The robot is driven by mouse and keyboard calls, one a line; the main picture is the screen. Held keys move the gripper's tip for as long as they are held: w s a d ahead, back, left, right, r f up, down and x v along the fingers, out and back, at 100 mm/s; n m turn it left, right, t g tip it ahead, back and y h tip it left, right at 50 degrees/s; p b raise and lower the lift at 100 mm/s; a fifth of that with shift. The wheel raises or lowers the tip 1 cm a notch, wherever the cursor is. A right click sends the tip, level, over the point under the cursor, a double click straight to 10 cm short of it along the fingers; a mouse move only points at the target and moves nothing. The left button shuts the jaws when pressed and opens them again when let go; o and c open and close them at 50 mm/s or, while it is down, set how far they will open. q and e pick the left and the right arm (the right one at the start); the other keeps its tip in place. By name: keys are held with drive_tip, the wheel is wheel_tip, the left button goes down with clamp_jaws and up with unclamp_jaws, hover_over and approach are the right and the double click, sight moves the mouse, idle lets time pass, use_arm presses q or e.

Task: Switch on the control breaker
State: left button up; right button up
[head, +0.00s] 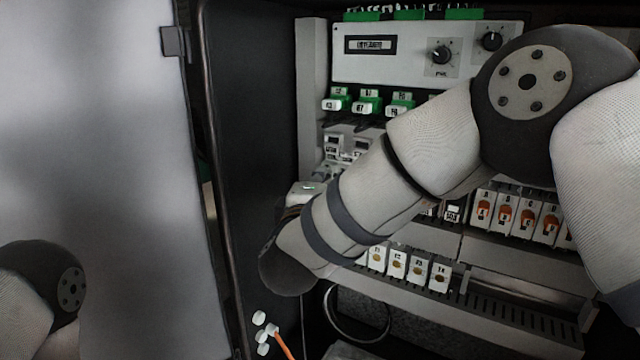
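My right arm crosses the open cabinet from the right. Only a small part of my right gripper (303,192) shows past the wrist, in front of the left end of the device rows; its fingers are mostly hidden, so I cannot tell if it is open or shut. A row of white breakers with orange levers (527,217) sits to the right, below the forearm. Small light-coloured devices (345,147) sit left of centre, partly behind the arm. Labels are too small to tell which is the control breaker. My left gripper is out of view; only part of that arm shows at bottom left.
A grey panel with two black knobs (441,52) and a small display is at the top. Green-and-white relays (367,104) sit below it. Several white terminals (397,264) line the lower rail. The pale cabinet door (110,140) stands open at left. An orange cable (283,343) hangs below.

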clamp_jaws()
drive_tip(key=r+m+g, duration=0.1)
drive_tip(key=g, duration=0.1)
drive_tip(key=shift+r+g+y, duration=0.1)
drive_tip(key=shift+g+y, duration=0.2)
drive_tip(key=o, duration=0.5)
unclamp_jaws()
drive_tip(key=v, duration=1.2)
